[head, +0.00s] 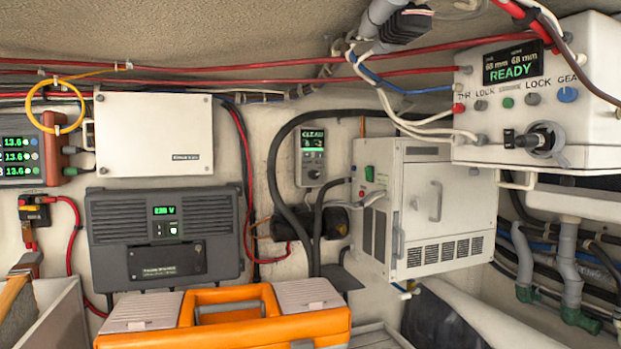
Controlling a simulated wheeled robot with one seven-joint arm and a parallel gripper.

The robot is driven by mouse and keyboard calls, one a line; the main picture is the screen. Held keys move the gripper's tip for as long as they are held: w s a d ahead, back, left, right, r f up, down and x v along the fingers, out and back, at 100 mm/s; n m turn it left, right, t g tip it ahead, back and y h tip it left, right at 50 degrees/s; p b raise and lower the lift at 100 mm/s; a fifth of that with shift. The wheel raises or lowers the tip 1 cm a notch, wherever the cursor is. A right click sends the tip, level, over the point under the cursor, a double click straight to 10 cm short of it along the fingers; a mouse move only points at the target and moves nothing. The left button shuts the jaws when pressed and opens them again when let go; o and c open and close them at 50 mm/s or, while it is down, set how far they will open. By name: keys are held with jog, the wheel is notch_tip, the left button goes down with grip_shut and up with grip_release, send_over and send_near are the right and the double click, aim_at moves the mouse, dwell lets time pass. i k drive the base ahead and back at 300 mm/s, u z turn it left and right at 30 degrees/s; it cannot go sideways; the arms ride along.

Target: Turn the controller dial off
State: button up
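A white control box (594,140) with a green READY display (513,63) hangs at the upper right. Its face has a blue knob (567,94), several small red, green and grey buttons, and a dark key-like or lever-like part (535,139) on a round metal mount. A small grey controller unit (312,167) with a green-lit display is on the wall near the middle. Its small controls are too fine to read. I cannot tell which control is the task's dial or its setting.
A white vented cabinet (424,210) stands below and left of the control box. An orange toolbox (265,327) is in front at the bottom. A grey charger-like unit (166,236) is on the wall at left. Red and black cables cross the wall, and some pass over the control box.

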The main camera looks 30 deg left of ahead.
aim_at(312, 173)
jog(key=u, duration=1.15)
